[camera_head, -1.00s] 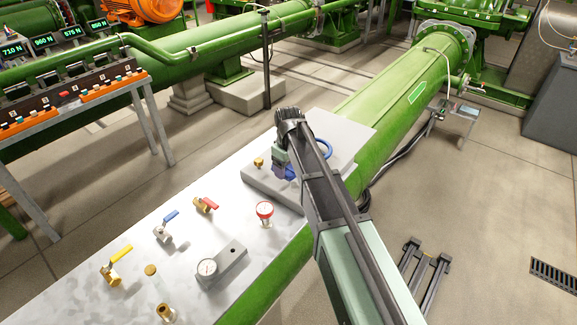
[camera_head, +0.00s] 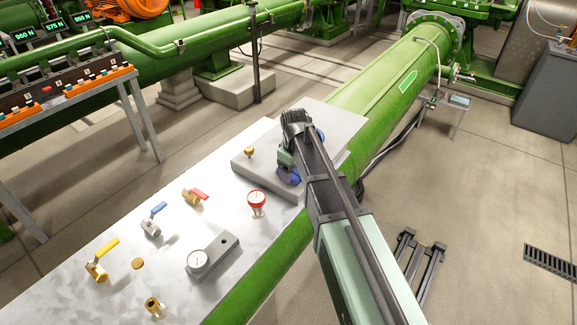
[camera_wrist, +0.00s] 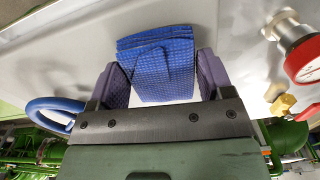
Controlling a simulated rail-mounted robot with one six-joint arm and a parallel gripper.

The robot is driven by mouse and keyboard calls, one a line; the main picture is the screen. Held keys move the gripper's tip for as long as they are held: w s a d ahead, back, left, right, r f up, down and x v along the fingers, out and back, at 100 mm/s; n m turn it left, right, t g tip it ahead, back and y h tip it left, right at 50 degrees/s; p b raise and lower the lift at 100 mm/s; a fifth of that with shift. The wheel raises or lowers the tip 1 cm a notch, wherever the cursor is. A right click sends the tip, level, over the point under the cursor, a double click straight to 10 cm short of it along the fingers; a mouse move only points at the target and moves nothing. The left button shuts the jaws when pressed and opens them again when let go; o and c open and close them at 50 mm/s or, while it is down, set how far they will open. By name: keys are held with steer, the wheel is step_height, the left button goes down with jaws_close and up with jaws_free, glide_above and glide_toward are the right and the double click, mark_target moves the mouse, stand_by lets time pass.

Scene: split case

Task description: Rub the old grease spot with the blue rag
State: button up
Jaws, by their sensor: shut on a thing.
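In the wrist view, the blue rag (camera_wrist: 160,62) is a folded, textured cloth between the two purple-grey pads of my gripper (camera_wrist: 162,78). The gripper is shut on it. The rag's far edge sticks out past the pads, in front of a pale grey surface. I cannot tell whether it touches that surface. In the head view, my gripper (camera_head: 287,170) is over the raised grey block (camera_head: 322,120), with a little blue showing below the wrist. I cannot make out an old grease spot in either view; my arm hides part of the block.
A red gauge (camera_head: 257,198) stands left of my gripper; it also shows in the wrist view (camera_wrist: 305,60). A brass fitting (camera_head: 249,152) is on the block. A blue ring (camera_wrist: 55,112) is left of the gripper.

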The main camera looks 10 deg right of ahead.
steer(key=shift+s+d, duration=0.8)
steer(key=w+a, duration=0.5)
steer(key=shift+w, duration=0.15)
steer(key=shift+w+a+r, duration=0.1)
steer(key=shift+w+a, duration=0.05)
steer(key=shift+w, duration=0.1)
step_height(320, 180, up, 7)
steer(key=p, duration=0.7)
steer(key=shift+s+r, duration=0.15)
step_height(320, 180, down, 6)
steer(key=b, duration=0.5)
steer(key=shift+b, duration=0.3)
steer(key=shift+f+b, duration=1.05)
steer(key=shift+f, duration=0.05)
